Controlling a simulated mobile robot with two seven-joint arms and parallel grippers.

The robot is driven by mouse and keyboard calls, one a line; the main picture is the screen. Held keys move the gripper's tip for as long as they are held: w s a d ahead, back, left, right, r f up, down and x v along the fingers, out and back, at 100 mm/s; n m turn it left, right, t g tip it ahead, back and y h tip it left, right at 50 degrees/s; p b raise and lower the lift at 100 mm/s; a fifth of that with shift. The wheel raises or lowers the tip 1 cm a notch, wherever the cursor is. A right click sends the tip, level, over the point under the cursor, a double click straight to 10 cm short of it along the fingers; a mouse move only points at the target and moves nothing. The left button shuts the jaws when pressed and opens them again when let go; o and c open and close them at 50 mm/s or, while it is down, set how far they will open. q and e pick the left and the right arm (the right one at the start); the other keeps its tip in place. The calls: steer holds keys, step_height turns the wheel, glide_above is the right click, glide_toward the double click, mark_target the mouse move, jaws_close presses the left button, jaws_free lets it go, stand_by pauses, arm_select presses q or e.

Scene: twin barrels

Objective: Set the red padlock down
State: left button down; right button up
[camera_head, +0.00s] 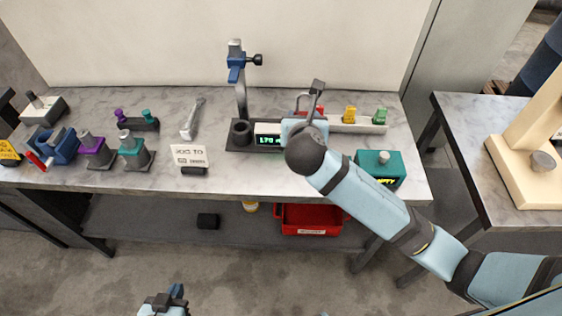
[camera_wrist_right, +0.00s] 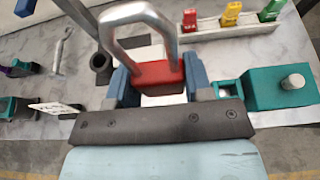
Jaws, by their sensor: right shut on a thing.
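The red padlock (camera_wrist_right: 158,76) shows in the right wrist view, with its silver shackle pointing up in the picture. My right gripper (camera_wrist_right: 158,84) is shut on its red body, one blue finger at each side. In the head view my right wrist and arm hide most of this gripper and the padlock, at the back middle of the bench (camera_head: 230,185). Whether the padlock touches anything below cannot be told. My left gripper (camera_head: 177,291) is at the bottom edge of the head view, away from the bench; its jaws are not clear.
A rack with red, yellow and green tags (camera_head: 349,115) stands behind my right gripper. A dark stand with a lit display (camera_head: 268,140) is left of it; a teal box (camera_head: 382,170) is right. Bench front is partly clear.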

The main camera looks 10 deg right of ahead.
step_height(320, 180, down, 14)
steer(key=shift+r+b, duration=0.1)
steer(key=shift+b, duration=0.45)
steer(key=shift+f, duration=2.45)
steer(key=shift+f, duration=0.15)
steer(key=o, duration=0.9)
